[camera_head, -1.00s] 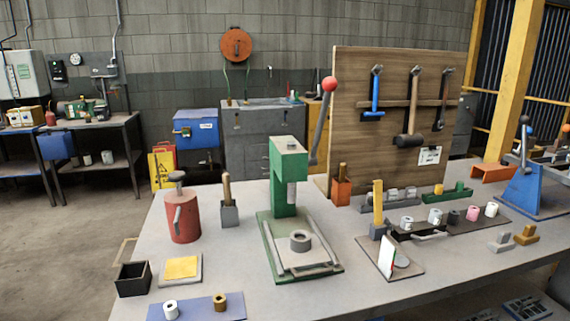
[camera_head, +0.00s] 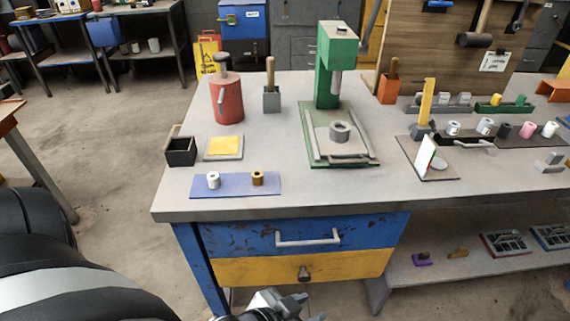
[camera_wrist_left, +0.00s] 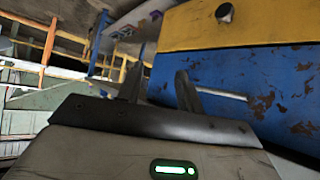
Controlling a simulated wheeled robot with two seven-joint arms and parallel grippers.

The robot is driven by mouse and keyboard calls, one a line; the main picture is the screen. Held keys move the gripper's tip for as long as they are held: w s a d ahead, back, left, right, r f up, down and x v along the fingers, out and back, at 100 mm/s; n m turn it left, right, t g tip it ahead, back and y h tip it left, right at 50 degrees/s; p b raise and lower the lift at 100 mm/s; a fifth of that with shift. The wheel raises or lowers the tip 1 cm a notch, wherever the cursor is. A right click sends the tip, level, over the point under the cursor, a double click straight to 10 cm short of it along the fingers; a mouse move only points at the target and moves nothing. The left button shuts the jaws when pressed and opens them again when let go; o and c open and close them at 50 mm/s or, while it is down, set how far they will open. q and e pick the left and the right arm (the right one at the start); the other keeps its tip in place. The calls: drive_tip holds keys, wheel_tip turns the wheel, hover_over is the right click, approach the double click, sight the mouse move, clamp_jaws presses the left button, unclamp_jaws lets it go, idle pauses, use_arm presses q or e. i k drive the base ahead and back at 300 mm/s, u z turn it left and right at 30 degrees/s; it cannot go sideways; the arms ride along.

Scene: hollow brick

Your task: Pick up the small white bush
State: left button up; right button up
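A small white bush (camera_head: 213,180) stands upright on the blue-violet mat (camera_head: 235,191) at the table's front left, beside a small brass-coloured bush (camera_head: 258,178). Other white bushes (camera_head: 453,128) stand in the dark rack on the right. My left gripper (camera_head: 290,301) is low in front of the drawers, below the tabletop and well apart from the bush. In the left wrist view its two fingers (camera_wrist_left: 158,85) stand apart with nothing between them. My right gripper is out of view.
The table's front edge (camera_head: 300,208) lies above my left gripper. The blue drawer with a handle (camera_head: 308,238) and the yellow drawer (camera_head: 340,268) are close to it. A black box (camera_head: 180,152), a yellow pad (camera_head: 224,145) and the green press (camera_head: 327,75) stand behind the mat.

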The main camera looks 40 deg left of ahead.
sight(215, 183)
drive_tip(key=z, duration=0.75)
drive_tip(key=k, duration=0.85)
drive_tip(key=u, duration=1.5)
drive_tip(key=i, duration=0.2)
drive_tip(key=z, duration=0.45)
